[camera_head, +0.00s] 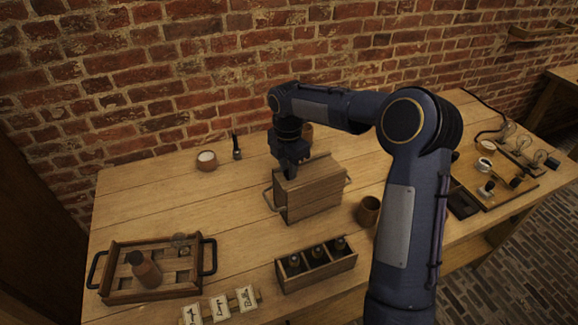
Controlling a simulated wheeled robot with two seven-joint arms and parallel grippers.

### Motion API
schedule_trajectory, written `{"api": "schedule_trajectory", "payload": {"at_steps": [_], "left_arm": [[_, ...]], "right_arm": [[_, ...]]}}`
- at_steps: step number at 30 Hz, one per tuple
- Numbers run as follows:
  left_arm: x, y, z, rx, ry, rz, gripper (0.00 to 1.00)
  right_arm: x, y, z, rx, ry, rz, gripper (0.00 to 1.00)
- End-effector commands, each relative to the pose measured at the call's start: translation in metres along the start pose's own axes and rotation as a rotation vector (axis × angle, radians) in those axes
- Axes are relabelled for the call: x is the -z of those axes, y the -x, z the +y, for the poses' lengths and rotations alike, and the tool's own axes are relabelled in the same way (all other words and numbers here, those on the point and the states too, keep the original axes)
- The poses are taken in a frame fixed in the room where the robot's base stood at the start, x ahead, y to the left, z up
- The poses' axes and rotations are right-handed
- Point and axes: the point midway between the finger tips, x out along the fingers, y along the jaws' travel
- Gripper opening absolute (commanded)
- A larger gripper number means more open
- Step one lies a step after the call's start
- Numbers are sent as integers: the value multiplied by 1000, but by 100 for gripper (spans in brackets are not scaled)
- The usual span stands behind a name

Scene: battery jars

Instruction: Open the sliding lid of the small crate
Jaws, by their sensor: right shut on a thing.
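The small wooden crate (312,201) stands near the middle of the table, with a rope handle at each end. Its lid (318,167) shows along the top and appears slightly raised or tilted. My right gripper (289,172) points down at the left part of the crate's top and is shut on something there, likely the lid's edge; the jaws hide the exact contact. My right arm comes in from the right and hides part of the table. My left gripper does not show.
A tray (112,268) with black handles holds a brown jar (145,270) at left front. An open box (318,272) with dark bottles stands in front of the crate. A clay cup (368,211) is close at right. White bowl (207,160) and small bottle (237,148) stand behind left.

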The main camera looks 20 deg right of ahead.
Motion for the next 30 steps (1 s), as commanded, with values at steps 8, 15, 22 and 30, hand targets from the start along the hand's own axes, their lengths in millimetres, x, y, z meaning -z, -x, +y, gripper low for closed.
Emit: {"api": "schedule_trajectory", "payload": {"at_steps": [8,15,22,30], "left_arm": [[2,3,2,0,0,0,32],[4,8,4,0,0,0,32],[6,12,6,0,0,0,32],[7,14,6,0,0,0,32]], "right_arm": [[48,1,13,0,8,0,0],[109,1,29,0,7,-1,0],[151,1,41,-1,4,-1,0],[170,1,46,-2,1,-1,0]]}}
